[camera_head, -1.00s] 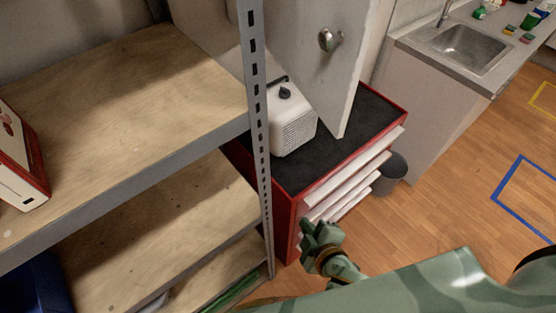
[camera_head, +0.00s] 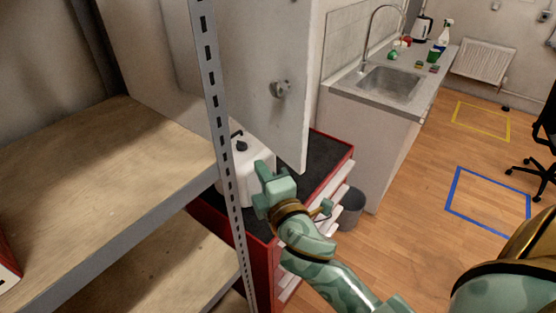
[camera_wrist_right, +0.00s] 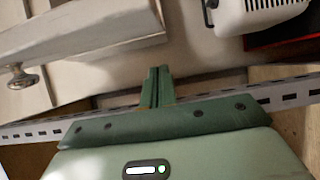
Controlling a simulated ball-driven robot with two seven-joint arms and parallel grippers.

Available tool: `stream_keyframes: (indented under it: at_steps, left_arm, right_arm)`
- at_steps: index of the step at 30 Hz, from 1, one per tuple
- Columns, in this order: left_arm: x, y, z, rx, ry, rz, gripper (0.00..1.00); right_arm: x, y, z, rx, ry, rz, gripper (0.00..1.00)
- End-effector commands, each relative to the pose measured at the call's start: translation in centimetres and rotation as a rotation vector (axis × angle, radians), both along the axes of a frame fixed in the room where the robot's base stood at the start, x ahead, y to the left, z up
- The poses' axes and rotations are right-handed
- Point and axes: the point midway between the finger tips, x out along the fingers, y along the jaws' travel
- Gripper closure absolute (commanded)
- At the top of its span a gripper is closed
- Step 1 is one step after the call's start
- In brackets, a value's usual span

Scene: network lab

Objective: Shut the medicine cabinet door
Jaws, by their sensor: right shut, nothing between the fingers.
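The medicine cabinet door (camera_head: 255,75) is a pale grey panel with a round metal knob (camera_head: 281,89). It stands open, swung out above the red tool chest. In the right wrist view the door (camera_wrist_right: 90,35) and its knob (camera_wrist_right: 22,77) show at the upper left. My right gripper (camera_head: 268,185) is shut and empty, below the door's lower edge and in front of the white appliance. Its closed fingers (camera_wrist_right: 157,85) point toward the cabinet, apart from the door. My left gripper is not in view.
A metal shelf post (camera_head: 220,130) and wooden shelves (camera_head: 90,170) stand close on the left. A white appliance (camera_head: 238,180) sits on the red tool chest (camera_head: 335,160). A bin (camera_head: 351,208) and sink counter (camera_head: 340,95) are to the right. Open floor lies right.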

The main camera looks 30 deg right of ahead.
Motion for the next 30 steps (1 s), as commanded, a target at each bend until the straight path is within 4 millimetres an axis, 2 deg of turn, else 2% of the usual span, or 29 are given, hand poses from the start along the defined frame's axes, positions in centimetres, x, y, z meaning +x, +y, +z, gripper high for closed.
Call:
stream_keyframes:
  at_steps: [3, 9, 24, 30]
  left_arm:
    - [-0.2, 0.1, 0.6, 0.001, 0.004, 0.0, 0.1]
    - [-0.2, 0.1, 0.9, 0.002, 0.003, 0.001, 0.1]
    - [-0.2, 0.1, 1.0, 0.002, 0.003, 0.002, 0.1]
    - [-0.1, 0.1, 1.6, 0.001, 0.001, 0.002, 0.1]
  right_arm:
    - [0.4, -1.9, 0.1, -0.003, 0.001, 0.0, 1.0]
    - [0.6, -3.6, 0.0, 0.0, 0.001, 0.001, 1.0]
    - [0.6, -4.1, -0.1, 0.0, 0.001, 0.006, 1.0]
    - [1.1, -5.8, 0.1, -0.006, 0.002, 0.05, 1.0]
